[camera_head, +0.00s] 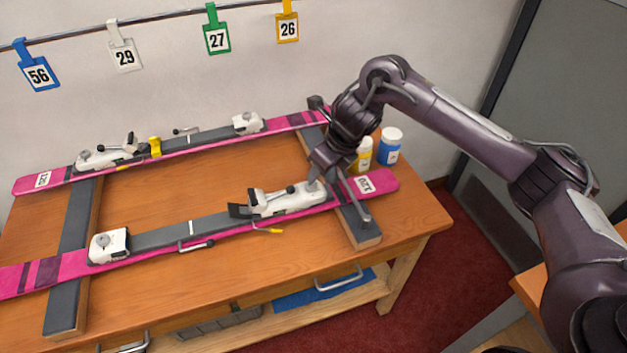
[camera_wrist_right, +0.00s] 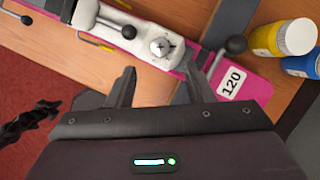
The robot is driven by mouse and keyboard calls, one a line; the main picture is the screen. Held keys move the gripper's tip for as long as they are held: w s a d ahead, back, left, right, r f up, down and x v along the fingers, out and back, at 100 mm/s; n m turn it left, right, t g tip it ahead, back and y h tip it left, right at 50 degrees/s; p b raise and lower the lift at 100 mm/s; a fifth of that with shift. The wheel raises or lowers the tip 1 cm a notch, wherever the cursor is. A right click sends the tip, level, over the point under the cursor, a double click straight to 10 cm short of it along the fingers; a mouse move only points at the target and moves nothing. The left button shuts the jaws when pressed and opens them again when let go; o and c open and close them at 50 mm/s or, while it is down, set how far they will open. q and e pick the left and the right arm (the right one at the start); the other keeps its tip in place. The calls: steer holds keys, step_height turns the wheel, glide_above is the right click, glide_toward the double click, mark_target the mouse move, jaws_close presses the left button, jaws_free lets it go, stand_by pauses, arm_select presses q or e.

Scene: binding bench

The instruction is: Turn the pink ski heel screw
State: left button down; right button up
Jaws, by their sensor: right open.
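The near pink ski (camera_head: 72,266) lies across dark supports on the wooden bench. Its white heel piece (camera_head: 285,203) sits towards the right end, and a dark lever rises from it. In the right wrist view a round slotted screw head (camera_wrist_right: 161,47) shows on the white heel piece (camera_wrist_right: 125,30). My right gripper (camera_head: 316,186) hangs over this end of the ski. In the right wrist view the gripper (camera_wrist_right: 157,82) is open and empty, with the screw head just beyond and between its fingertips, apparently untouched. My left gripper is not in view.
A second pink ski (camera_head: 210,140) with white bindings lies behind. A black-knobbed lever (camera_wrist_right: 234,46) stands close right of the fingers. Bare wood (camera_head: 160,205) lies between the skis.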

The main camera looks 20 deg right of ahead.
mark_target(313, 186)
steer(key=p+x, duration=0.1)
steer(key=x, duration=0.6)
steer(key=shift+f, duration=0.3)
steer(key=c, duration=1)
